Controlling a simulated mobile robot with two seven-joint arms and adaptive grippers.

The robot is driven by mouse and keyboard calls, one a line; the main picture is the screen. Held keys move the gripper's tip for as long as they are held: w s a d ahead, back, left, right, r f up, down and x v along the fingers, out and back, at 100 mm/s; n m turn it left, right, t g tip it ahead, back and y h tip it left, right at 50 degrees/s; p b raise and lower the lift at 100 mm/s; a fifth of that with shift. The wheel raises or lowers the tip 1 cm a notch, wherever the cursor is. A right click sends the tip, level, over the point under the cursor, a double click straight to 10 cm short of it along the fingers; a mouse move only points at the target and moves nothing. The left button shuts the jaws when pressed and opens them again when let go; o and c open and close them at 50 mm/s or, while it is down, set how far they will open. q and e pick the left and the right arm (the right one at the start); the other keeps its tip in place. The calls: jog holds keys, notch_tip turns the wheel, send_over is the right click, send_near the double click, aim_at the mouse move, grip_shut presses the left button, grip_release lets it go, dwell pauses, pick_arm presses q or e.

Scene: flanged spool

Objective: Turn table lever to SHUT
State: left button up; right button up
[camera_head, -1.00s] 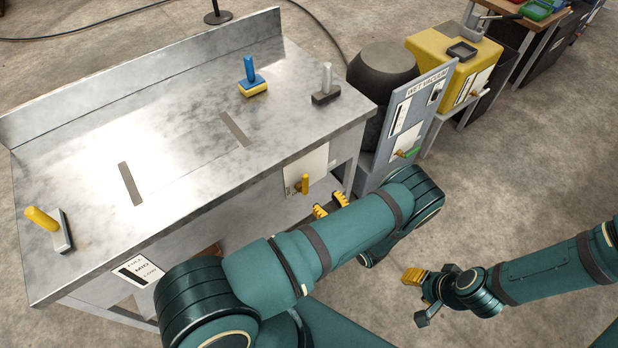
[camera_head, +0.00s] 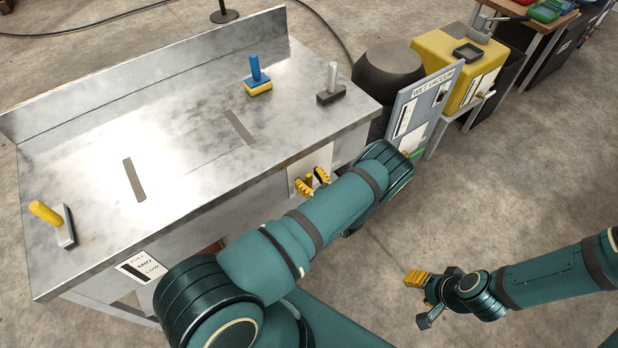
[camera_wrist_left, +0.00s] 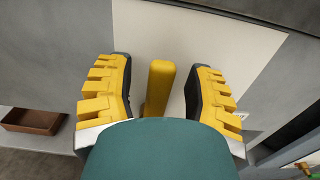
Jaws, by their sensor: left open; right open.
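The table lever is a short yellow handle (camera_head: 309,180) on a white plate (camera_head: 297,168) on the front side of the metal table (camera_head: 170,150). In the left wrist view the yellow lever (camera_wrist_left: 159,85) stands upright between my two open fingers, with a gap on both sides. My left gripper (camera_head: 313,182) is open around the lever, and it also shows in the left wrist view (camera_wrist_left: 160,95). The lower end of the lever is hidden by my wrist in that view. No SHUT lettering can be read. My right gripper (camera_head: 421,292) is open and empty, above the floor away from the table.
On the tabletop are a yellow-handled tool (camera_head: 48,214), a blue-handled one (camera_head: 256,78) and a grey-handled one (camera_head: 332,82). A label plate (camera_head: 141,266) reading MID is at the front left. A grey WET VACUUM panel (camera_head: 422,110) stands just right of the table.

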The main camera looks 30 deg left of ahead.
pick_arm(q)
grip_shut()
pick_arm(e)
jog(key=shift+f, duration=0.15)
